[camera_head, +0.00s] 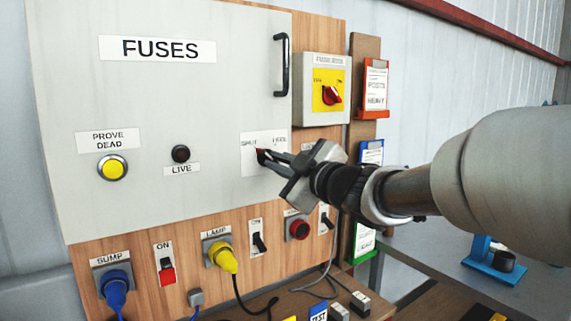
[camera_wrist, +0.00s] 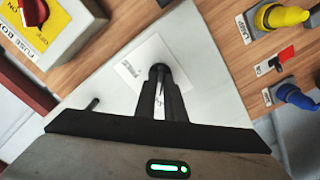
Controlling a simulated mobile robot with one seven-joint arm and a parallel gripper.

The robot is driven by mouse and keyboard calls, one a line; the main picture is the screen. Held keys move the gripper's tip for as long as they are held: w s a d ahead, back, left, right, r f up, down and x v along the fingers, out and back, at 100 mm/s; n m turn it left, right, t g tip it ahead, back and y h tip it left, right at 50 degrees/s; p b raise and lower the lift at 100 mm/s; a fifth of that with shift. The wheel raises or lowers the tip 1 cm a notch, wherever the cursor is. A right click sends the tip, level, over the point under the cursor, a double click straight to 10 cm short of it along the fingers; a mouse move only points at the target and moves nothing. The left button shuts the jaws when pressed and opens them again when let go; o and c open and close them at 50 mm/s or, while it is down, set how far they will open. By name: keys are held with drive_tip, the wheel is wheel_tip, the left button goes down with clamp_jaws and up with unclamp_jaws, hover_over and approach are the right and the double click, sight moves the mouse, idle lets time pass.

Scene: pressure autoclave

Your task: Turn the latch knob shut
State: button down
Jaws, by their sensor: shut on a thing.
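The latch knob (camera_wrist: 159,71) is a small dark knob on a white label plate on the grey FUSES door. In the head view the label plate (camera_head: 252,165) reads something like SHUT and FREE, with a small red mark by the knob. My gripper (camera_head: 268,158) reaches in from the right, its fingers closed around the knob. In the wrist view my gripper (camera_wrist: 161,85) has both fingertips at the knob and partly hides it. The door (camera_head: 200,90) looks flush with the wooden board. The knob's exact angle is hard to tell.
A black door handle (camera_head: 282,65) is at the door's upper right. A grey box with a red switch (camera_head: 331,95) is right of the door. Plugs, including a yellow one (camera_head: 222,256), and switches line the board below. Open air lies in front of the door's left half.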

drive_tip(key=c, duration=1.8)
unclamp_jaws()
drive_tip(key=shift+c, duration=0.2)
drive_tip(key=p+v, duration=0.2)
drive_tip(key=v, duration=1.5)
drive_tip(key=shift+s+p, duration=0.2)
drive_tip(key=shift+p, duration=0.1)
drive_tip(key=shift+d, duration=0.2)
